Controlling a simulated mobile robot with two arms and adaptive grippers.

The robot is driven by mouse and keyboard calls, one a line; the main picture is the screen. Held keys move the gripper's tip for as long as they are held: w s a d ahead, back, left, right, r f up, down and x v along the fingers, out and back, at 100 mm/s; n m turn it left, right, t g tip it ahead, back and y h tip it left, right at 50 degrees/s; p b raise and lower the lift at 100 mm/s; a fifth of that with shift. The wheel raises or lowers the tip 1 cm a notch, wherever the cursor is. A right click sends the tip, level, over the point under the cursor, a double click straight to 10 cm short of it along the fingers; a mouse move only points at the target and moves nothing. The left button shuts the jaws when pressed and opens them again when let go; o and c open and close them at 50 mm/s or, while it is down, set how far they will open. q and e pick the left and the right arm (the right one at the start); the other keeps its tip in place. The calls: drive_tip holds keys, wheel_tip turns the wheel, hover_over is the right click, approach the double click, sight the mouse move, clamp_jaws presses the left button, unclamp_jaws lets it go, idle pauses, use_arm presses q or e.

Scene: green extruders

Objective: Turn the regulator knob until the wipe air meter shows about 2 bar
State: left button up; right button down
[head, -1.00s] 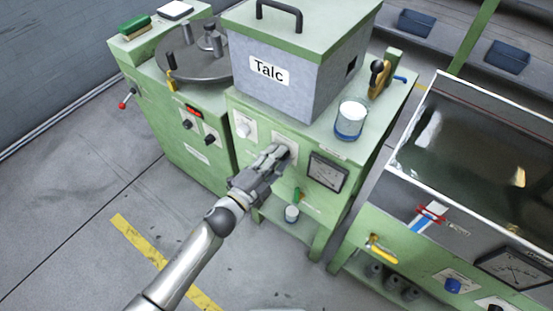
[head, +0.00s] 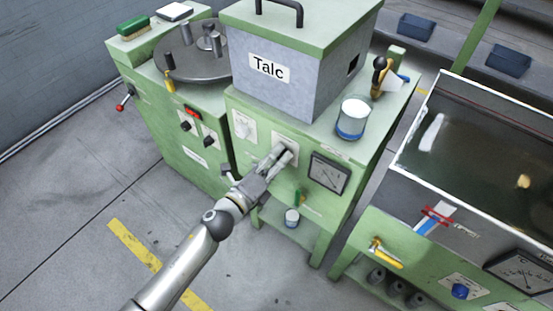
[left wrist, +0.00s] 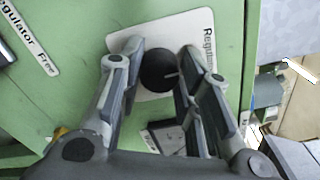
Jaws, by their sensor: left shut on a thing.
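The black regulator knob (left wrist: 158,70) sits on a white label plate on a green panel in the left wrist view, with a pale mark on its face. My left gripper (head: 285,152) reaches the panel below the Talc box, and its fingers (left wrist: 157,75) are shut on the knob from both sides. In the head view the fingers hide the knob. A square meter (head: 327,173) with a pale dial is on the same panel, right of the gripper. Its needle reading is too small to tell. My right gripper is not in view.
The grey Talc box (head: 290,65) stands on the cabinet above the panel, with a white and blue cup (head: 352,118) beside it. Another plate (head: 243,125) is left of the gripper. A water tank (head: 480,150) stands at right; the floor at left is clear.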

use_arm(q)
drive_tip(key=shift+m, duration=0.3)
drive_tip(key=o, duration=1)
drive_tip(key=v, duration=1.2)
